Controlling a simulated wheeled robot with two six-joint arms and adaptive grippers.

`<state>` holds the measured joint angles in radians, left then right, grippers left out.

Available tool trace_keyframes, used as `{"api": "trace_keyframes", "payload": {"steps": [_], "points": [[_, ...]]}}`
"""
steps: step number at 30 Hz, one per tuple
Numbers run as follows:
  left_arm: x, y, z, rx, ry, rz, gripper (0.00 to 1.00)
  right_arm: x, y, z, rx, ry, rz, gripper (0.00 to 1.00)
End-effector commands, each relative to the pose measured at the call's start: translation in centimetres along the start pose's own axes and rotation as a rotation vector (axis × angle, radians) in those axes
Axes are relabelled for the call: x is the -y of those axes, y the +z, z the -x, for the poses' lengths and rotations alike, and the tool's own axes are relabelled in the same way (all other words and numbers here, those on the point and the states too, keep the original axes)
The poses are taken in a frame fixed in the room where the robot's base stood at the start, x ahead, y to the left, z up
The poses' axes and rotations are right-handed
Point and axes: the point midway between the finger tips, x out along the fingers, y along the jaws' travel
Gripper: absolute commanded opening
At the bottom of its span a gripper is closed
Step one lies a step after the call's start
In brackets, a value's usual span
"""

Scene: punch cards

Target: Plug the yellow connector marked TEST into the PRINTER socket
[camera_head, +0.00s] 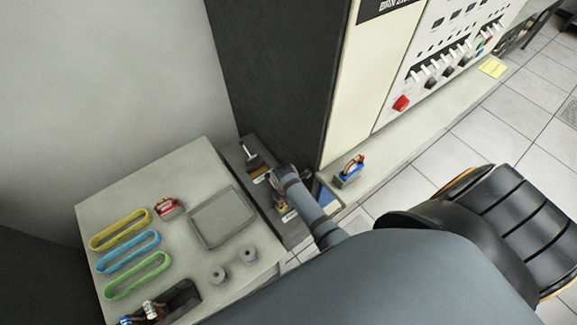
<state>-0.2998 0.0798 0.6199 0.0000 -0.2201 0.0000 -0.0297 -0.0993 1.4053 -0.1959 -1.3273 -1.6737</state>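A dark socket panel (232,152) lies between the light table and the tall dark cabinet. A plug with a dark cable or handle (252,161) stands at its far end beside a small pale label. A small yellow piece (281,206), perhaps the yellow connector, shows beside my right wrist above a white label. The lettering is too small to read, so I cannot tell TEST or PRINTER. My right arm comes in from the lower right and its wrist end (285,176) is over the panel. Its fingers are hidden by the wrist. My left gripper is not in view.
The light table (185,180) holds yellow, blue and green loops (125,266), a red connector block (168,208), a grey tray (223,218), two small grey cylinders and a dark box (180,299). A blue connector block (349,175) sits on the cabinet ledge. The tall cabinet (285,60) borders the panel.

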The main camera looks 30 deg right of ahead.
Motion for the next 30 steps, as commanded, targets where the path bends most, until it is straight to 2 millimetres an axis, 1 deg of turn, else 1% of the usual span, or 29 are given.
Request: {"api": "trace_keyframes", "payload": {"steps": [13,14,18,19,27,30], "points": [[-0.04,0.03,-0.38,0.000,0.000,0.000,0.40,-0.01,-0.07,-0.91,0.001,0.002,0.000,0.00],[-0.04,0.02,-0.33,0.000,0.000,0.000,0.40,-0.02,-0.06,-0.84,0.001,0.002,0.000,0.29],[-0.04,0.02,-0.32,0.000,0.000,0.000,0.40,0.01,-0.07,-0.84,0.000,0.001,0.000,0.48],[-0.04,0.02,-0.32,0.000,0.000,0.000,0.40,0.01,-0.07,-0.84,0.000,0.001,0.000,0.51],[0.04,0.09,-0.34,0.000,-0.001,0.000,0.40,0.06,-0.10,-0.86,0.000,0.000,0.000,0.51],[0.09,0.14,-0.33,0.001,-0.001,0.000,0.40,-0.01,-0.13,-0.20,-0.001,0.002,0.000,0.51]]}}
